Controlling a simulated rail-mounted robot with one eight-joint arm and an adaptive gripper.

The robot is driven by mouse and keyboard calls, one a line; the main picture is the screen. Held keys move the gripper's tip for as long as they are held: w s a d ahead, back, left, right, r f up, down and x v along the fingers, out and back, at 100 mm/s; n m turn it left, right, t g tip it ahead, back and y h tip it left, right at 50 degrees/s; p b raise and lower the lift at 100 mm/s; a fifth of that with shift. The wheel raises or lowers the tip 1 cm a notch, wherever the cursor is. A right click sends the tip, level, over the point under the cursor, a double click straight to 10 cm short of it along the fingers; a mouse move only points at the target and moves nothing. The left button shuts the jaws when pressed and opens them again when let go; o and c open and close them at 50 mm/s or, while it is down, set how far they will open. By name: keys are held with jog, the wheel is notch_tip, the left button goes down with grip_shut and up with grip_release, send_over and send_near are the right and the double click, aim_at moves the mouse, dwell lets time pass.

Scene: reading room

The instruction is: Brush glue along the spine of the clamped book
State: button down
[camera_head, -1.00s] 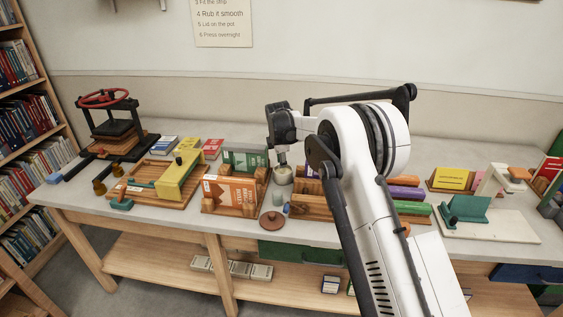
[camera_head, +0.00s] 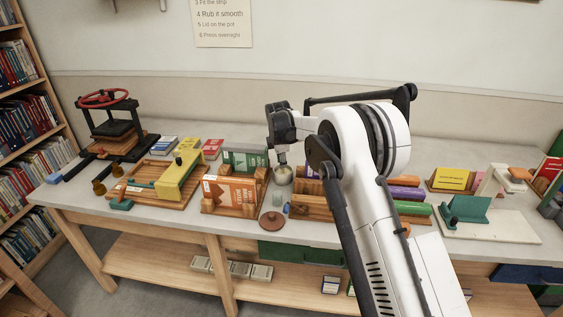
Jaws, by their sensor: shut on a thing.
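My gripper (camera_head: 282,155) is dark and points down just above the pale glue pot (camera_head: 283,176). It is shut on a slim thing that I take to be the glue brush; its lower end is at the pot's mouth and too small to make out. A brown round lid (camera_head: 272,222) lies on the table in front of the pot. Left of the pot, a wooden clamp (camera_head: 208,206) holds an orange book (camera_head: 232,190). A green book (camera_head: 246,158) stands just behind it. I cannot make out any glue on the spine.
A yellow block (camera_head: 180,175) stands on a wooden board (camera_head: 150,192) at left, near a black press with a red wheel (camera_head: 104,98). Coloured rolls (camera_head: 408,207) in a wooden rack sit right of the pot, partly behind my arm. A small translucent cup (camera_head: 277,198) stands before the pot.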

jog(key=shift+r+p, duration=0.95)
jog(key=shift+r, duration=2.45)
